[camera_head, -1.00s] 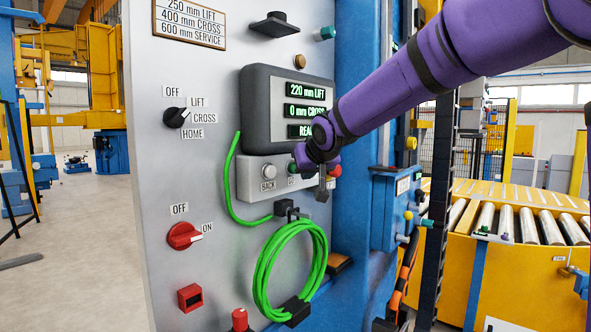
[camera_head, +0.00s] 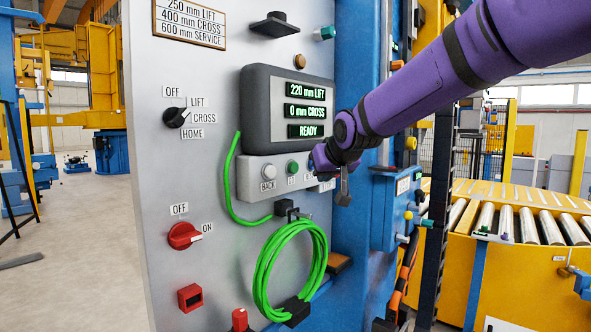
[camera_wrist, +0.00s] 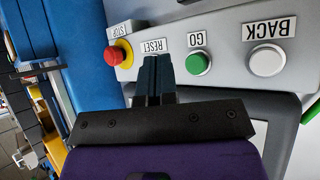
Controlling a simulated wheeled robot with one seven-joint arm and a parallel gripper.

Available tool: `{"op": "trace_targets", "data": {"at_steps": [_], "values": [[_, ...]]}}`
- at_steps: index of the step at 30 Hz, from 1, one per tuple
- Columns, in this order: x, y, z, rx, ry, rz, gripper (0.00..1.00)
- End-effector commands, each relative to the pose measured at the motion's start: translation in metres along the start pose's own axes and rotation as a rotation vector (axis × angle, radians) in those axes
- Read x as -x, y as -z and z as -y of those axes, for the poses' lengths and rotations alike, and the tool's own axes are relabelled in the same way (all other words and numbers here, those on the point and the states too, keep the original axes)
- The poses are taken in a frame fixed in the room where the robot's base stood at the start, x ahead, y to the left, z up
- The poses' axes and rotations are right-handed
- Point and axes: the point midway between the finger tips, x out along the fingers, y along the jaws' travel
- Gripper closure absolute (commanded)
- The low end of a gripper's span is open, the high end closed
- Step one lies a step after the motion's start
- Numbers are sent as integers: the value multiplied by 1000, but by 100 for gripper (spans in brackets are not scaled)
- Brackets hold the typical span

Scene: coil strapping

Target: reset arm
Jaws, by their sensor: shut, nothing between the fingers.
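My gripper (camera_head: 343,190) is shut and empty in front of the right part of the button strip (camera_head: 235,180). In the wrist view its closed dark fingers (camera_wrist: 156,75) are over the RESET label (camera_wrist: 155,46) and hide whatever button is there; I cannot tell whether they touch it. The green GO button (camera_head: 292,167) and white BACK button (camera_head: 268,171) are clear of my gripper. The red STOP button (camera_wrist: 119,52) is beside the fingers in the wrist view. The display (camera_head: 305,110) reads 220 mm LIFT, 0 mm CROSS, READY.
The black selector knob (camera_head: 177,117) and the red switch (camera_head: 184,236), its pointer toward ON, are on the panel's left. A green hose coil (camera_head: 288,265) hangs below the strip. A blue column (camera_head: 352,60) stands right of the panel, with a yellow roller conveyor (camera_head: 515,255) beyond.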

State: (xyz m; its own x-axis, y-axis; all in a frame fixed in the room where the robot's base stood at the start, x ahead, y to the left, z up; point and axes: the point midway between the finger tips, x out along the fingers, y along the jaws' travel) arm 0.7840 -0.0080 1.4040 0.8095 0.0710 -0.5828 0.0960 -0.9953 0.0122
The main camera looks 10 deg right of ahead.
Motion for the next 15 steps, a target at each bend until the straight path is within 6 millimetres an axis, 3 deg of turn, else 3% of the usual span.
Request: {"op": "trace_targets", "data": {"at_steps": [4, 8, 15], "values": [[5, -3, -1, 0, -3, 6, 100], [31, -20, -5, -2, -16, 42, 100], [110, -92, -18, -19, -50, 182, 100]]}}
